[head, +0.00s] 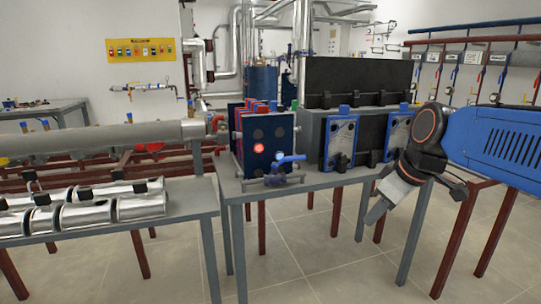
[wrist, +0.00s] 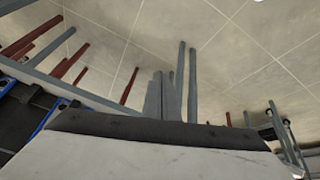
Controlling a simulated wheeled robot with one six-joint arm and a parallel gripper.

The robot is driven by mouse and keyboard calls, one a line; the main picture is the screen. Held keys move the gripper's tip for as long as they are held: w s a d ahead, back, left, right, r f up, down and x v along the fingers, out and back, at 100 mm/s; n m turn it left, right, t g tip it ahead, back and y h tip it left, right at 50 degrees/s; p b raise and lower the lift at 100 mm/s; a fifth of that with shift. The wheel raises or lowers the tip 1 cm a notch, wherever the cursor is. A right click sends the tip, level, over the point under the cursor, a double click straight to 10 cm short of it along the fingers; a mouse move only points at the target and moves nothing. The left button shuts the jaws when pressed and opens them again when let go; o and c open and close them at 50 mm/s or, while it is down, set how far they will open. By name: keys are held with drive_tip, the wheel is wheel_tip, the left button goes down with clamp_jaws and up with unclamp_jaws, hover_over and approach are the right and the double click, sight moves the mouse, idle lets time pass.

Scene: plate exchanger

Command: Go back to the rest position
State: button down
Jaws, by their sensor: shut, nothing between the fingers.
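My gripper (head: 376,213) hangs at the right in the head view, pointing down and to the left. It is shut and empty, in front of the table's right end and apart from everything. The plate exchanger (head: 283,136) stands on the grey table (head: 298,178), left of my gripper. It has dark blue, red and green plates, a glowing red spot and a blue-handled valve (head: 288,158) in front. Two blue plates (head: 341,139) stand upright against the black and grey rack; the right one (head: 397,132) is partly hidden by my arm.
A left bench (head: 175,211) holds silver pipe sections (head: 88,214). A long grey pipe (head: 95,137) runs behind it. Red-brown legs stand under the tables. The floor in front is clear. The wrist view shows floor tiles (wrist: 228,62) and table legs.

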drive_tip(key=s+d+f+m+h, duration=0.1)
drive_tip(key=s+d+f+m, duration=0.1)
drive_tip(key=s+f+m, duration=0.2)
drive_tip(key=s+d+f+m+h, duration=0.1)
drive_tip(key=s+d+f+m, duration=0.2)
drive_tip(key=s+f, duration=0.6)
drive_tip(key=s+m, duration=0.1)
drive_tip(key=s, duration=0.1)
drive_tip(key=shift+s+f, duration=0.25)
drive_tip(key=shift+s, duration=0.1)
drive_tip(key=c, duration=2.4)
unclamp_jaws()
drive_tip(key=shift+c, duration=0.2)
